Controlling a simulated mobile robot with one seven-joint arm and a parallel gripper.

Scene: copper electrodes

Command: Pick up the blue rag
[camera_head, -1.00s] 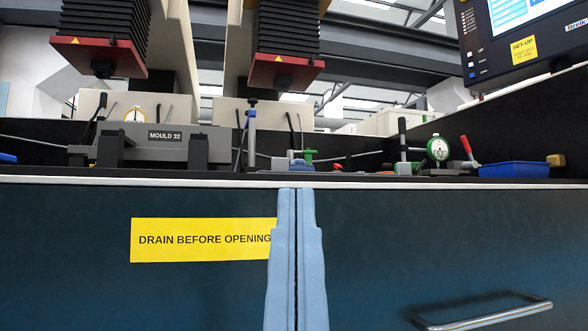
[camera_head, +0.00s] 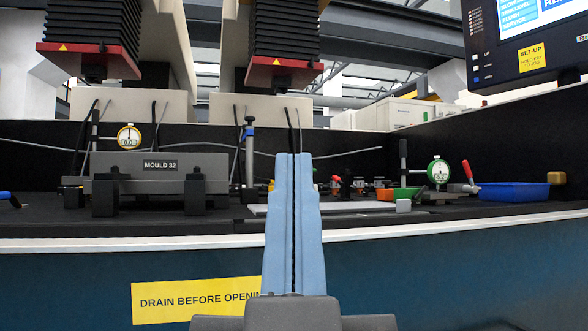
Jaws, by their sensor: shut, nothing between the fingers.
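My gripper (camera_head: 294,158) is in the middle of the camera_head view, its two long light-blue fingers pointing away over the bench front. The fingers are together with only a thin dark line between them, and they hold nothing. I cannot make out a blue rag for certain. A small blue piece (camera_head: 4,195) shows at the far left edge, cut off by the frame, beside a dark tip; it looks more like a handle than cloth. My fingers hide part of the bench top behind them.
A dark bench top (camera_head: 340,222) runs across the view. The grey MOULD 32 block (camera_head: 130,178) stands left, with a dial gauge (camera_head: 129,137) behind it. Right are a green gauge (camera_head: 439,171), a red-handled tool (camera_head: 469,176) and a blue tray (camera_head: 515,192). Two red-based press heads (camera_head: 88,61) (camera_head: 284,73) hang above.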

